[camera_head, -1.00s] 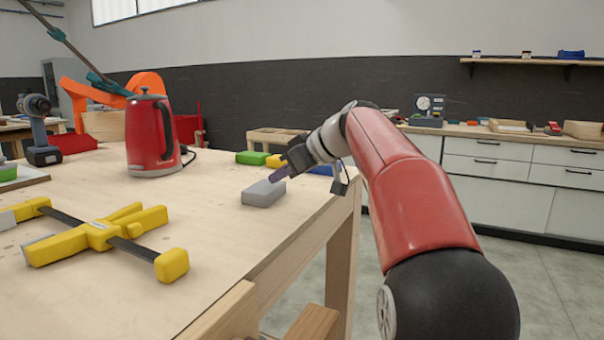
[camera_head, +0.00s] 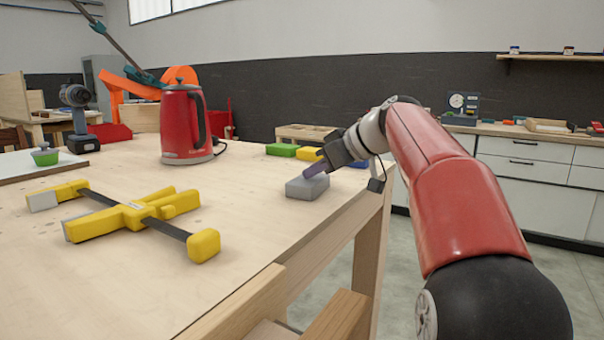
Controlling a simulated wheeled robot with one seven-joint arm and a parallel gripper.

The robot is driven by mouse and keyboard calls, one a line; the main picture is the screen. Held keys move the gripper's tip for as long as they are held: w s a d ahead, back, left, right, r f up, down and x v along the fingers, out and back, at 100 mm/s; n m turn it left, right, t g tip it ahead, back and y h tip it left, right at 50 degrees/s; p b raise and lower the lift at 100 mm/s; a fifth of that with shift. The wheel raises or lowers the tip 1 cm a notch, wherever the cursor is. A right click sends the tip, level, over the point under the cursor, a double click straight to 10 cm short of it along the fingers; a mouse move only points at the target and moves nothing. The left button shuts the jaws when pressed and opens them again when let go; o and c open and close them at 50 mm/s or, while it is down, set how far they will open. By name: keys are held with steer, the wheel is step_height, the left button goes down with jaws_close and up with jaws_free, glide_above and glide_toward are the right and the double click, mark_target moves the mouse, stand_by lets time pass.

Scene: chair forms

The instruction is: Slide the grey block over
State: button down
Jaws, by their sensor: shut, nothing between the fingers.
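The grey block (camera_head: 305,188) lies flat on the wooden workbench, near its right edge. My gripper (camera_head: 308,174) is shut and empty, its fingers angled down to the left. The fingertips are at the top and far side of the grey block. They look very close to it or touching it; I cannot tell which.
Green (camera_head: 281,150) and yellow (camera_head: 309,154) blocks lie behind the grey one, with a blue block (camera_head: 358,164) partly hidden by my arm. A red kettle (camera_head: 184,125) stands behind left. A yellow clamp (camera_head: 135,215) lies front left. Bare workbench (camera_head: 235,195) lies left of the block.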

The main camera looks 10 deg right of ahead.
mark_target(321, 183)
steer(key=s+d, duration=0.2)
steer(key=s+d+f+b, duration=0.1)
steer(key=s+d, duration=0.1)
steer(key=shift+s+d+f, duration=0.1)
steer(key=shift+s+d, duration=0.1)
steer(key=shift+s, duration=0.05)
steer(key=shift+d+r+p, duration=0.15)
steer(key=shift+r+p, duration=0.35)
steer(key=shift+r, duration=0.35)
steer(key=shift+w+a, duration=0.1)
steer(key=shift+a, duration=0.15)
steer(key=s+d+b, duration=0.1)
steer(key=s+d, duration=0.7)
steer(key=s, duration=0.1)
steer(key=shift+s+r, duration=0.15)
